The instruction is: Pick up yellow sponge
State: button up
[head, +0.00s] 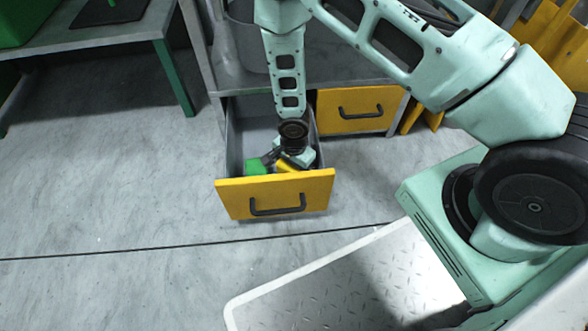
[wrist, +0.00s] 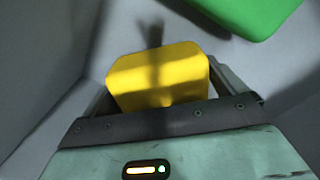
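The yellow sponge (wrist: 150,78) lies in the open drawer and fills the space in front of my gripper in the wrist view. A small part of the sponge (head: 286,166) shows in the head view beside my gripper. My gripper (wrist: 160,100) is down inside the drawer, with its fingers apart on the left and right sides of the sponge. The near part of the sponge is hidden by the gripper body. I cannot tell whether the fingers touch it.
The open drawer (head: 228,195) has a yellow front and grey walls close around my gripper. A green block (head: 256,167) lies in it left of the sponge. A shut yellow drawer (head: 357,108) is at right. A green-legged table (head: 174,80) stands at left; the floor between is clear.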

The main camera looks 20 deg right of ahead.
jog(key=c, duration=0.6)
jog(key=shift+c, duration=0.2)
jog(key=shift+r, duration=0.1)
notch_tip(320, 180, up, 18)
jog(key=p, duration=0.9)
jog(key=shift+p, duration=0.35)
